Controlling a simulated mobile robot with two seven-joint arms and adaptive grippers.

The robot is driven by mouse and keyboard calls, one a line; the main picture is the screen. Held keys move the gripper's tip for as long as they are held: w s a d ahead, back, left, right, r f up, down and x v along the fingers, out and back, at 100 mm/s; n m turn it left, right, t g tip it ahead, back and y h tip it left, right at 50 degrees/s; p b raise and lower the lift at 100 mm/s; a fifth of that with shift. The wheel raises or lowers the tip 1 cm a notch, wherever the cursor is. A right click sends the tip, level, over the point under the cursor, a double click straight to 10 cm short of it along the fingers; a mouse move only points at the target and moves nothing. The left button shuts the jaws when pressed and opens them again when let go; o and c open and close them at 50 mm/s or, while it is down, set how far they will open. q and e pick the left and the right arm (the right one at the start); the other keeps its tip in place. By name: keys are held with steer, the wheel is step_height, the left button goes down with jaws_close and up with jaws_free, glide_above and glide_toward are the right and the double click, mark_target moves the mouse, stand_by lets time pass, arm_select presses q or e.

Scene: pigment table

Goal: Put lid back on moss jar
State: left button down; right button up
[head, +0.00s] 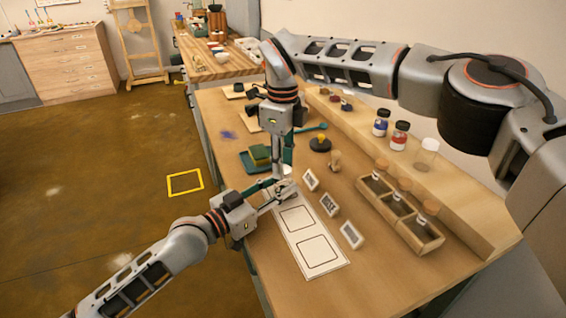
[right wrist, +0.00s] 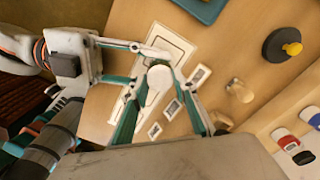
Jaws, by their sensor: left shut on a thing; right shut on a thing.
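The fingers hide most of both, so I cannot tell whether lid and jar touch. I cannot make out moss colour in the jar.
Label cards (head: 328,204) stand right of the mat. A wooden rack (head: 399,215) holds several corked jars. Capped jars (head: 399,135) stand on the raised shelf. A teal tray (head: 248,164) with a sponge (head: 260,155) and a dark round thing with a yellow knob (head: 320,144) lie behind.

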steer(key=m, duration=0.3)
steer(key=shift+m, duration=0.4)
steer(key=m, duration=1.5)
steer(key=shift+m, duration=0.4)
steer(key=m, duration=0.3)
steer(key=shift+d+m, duration=0.1)
steer(key=shift+m, duration=0.2)
arm_select(q)
steer(key=shift+f, duration=0.1)
arm_select(e)
steer(key=m, duration=1.4)
steer(key=shift+m, duration=0.3)
steer(key=o, duration=0.8)
steer(key=shift+f, duration=0.1)
steer(key=shift+c, duration=0.2)
